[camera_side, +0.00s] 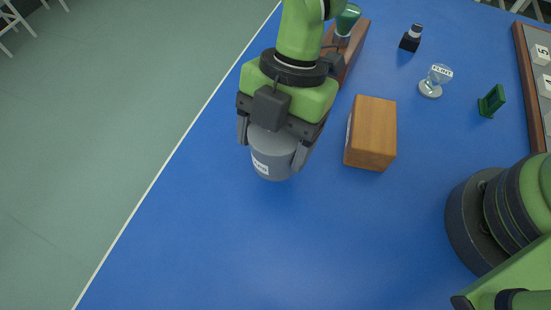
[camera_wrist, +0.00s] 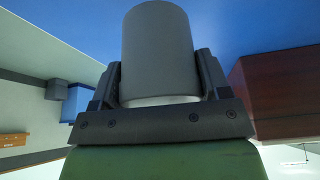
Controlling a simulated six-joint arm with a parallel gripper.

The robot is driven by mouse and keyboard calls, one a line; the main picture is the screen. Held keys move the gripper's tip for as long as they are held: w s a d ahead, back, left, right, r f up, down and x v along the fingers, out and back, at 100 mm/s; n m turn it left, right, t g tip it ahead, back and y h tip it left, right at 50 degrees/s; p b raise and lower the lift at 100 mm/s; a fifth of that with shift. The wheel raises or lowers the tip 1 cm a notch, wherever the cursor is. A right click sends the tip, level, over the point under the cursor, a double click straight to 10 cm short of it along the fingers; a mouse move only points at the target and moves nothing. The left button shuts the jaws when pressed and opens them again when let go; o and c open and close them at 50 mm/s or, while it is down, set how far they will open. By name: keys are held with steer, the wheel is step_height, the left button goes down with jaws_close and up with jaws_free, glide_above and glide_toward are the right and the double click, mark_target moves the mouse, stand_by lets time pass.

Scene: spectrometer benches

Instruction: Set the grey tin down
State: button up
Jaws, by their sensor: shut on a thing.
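The grey tin (camera_side: 271,160) is a short cylinder with a small white label on its side. My gripper (camera_side: 273,149) is shut on it, one finger on each side, over the left part of the blue table. In the wrist view the tin (camera_wrist: 157,52) fills the middle between the two fingers, and my gripper (camera_wrist: 159,82) is seen from behind it. The tin looks close to upright, slightly tilted in the side view. I cannot tell for sure whether its base touches the table.
A wooden block (camera_side: 373,132) stands just right of the tin. Behind are a wooden rack (camera_side: 350,55) with a green-topped item, a small black item (camera_side: 411,40), a glass piece (camera_side: 434,80) and a green stand (camera_side: 491,101). The blue table (camera_side: 230,250) is clear in front.

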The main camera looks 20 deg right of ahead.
mark_target(276, 161)
steer(key=shift+f, duration=2.8)
steer(key=o, duration=1)
steer(key=shift+f, duration=0.1)
steer(key=v, duration=1.2)
steer(key=shift+r, duration=0.2)
